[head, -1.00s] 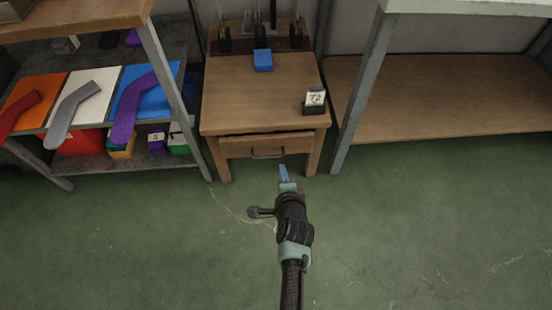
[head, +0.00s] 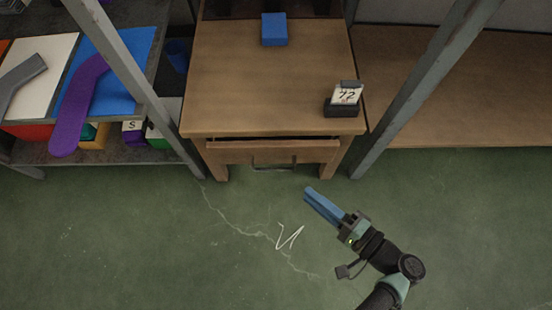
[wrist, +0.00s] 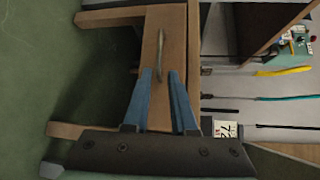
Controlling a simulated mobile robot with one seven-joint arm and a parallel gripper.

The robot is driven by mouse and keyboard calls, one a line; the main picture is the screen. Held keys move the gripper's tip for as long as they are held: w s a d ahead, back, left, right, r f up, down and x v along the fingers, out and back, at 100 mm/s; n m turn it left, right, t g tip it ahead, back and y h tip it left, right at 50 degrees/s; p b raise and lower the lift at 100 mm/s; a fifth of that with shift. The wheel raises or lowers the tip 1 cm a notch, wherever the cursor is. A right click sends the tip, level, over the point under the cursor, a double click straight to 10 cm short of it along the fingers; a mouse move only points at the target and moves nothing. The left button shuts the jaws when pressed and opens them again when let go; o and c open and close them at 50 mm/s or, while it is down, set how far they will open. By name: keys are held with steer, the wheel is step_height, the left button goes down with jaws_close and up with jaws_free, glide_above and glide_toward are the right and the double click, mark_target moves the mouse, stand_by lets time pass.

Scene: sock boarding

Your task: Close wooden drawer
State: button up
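The wooden drawer (head: 225,153) sits under the top of a small wooden table (head: 245,95). A thin dark gap shows above its front, which seems to stick out slightly. Its metal handle (head: 273,164) is on the front. My gripper (head: 309,191) is over the floor in front of the drawer, right of the handle, with its blue fingers pointing up and left. In the wrist view the two fingers (wrist: 159,72) are apart with nothing between them. Beyond them show the drawer front (wrist: 165,35) and handle (wrist: 134,48), apart from the fingers.
A blue block (head: 274,29) and a black holder with a "72" card (head: 346,94) stand on the tabletop. A shelf (head: 25,150) with sock forms stands at left. The green floor in front is clear.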

mark_target(276, 169)
steer(key=b+x, duration=0.4)
steer(key=x, duration=0.8)
steer(key=shift+s, duration=0.1)
jaws_close()
stand_by(1.0)
